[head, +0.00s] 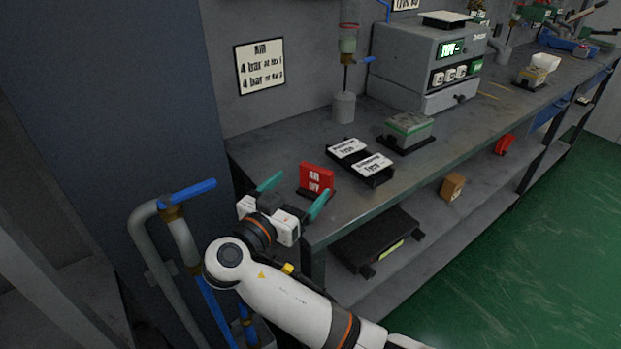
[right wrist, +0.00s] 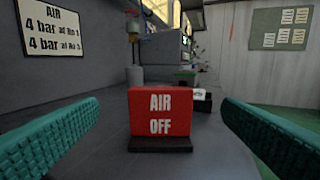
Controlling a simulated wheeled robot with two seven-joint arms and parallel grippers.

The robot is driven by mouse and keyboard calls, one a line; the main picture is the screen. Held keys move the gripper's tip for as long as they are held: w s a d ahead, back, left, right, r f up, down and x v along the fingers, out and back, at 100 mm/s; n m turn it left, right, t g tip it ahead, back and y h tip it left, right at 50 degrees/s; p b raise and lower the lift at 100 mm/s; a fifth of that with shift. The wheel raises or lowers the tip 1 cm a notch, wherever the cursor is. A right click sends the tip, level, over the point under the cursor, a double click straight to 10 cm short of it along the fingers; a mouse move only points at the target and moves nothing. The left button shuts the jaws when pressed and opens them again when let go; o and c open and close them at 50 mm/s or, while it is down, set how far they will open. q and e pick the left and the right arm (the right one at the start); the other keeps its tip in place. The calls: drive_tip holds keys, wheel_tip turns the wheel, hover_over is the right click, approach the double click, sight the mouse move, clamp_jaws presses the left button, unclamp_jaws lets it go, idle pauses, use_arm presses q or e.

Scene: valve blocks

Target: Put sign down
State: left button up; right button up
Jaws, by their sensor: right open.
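The red sign (head: 316,178) reading "AIR OFF" stands upright on its dark base at the near left end of the grey workbench (head: 270,150). In the right wrist view the sign (right wrist: 160,111) is straight ahead, facing the camera, its base on the bench top. My right gripper (head: 294,194) is open, with one teal finger on each side of the sign. In the right wrist view both fingers (right wrist: 160,125) stand well apart from the sign, with clear gaps. My left gripper is not in view.
Behind the sign is a black holder (head: 376,178) with two white plates, then a green-topped block (head: 409,127). A grey machine (head: 430,62) stands further back. A blue-handled pipe valve (head: 188,192) is left of my right arm. An AIR notice (head: 260,67) hangs on the wall.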

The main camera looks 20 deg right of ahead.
drive_tip(key=v, duration=0.5)
drive_tip(key=shift+b, duration=0.3)
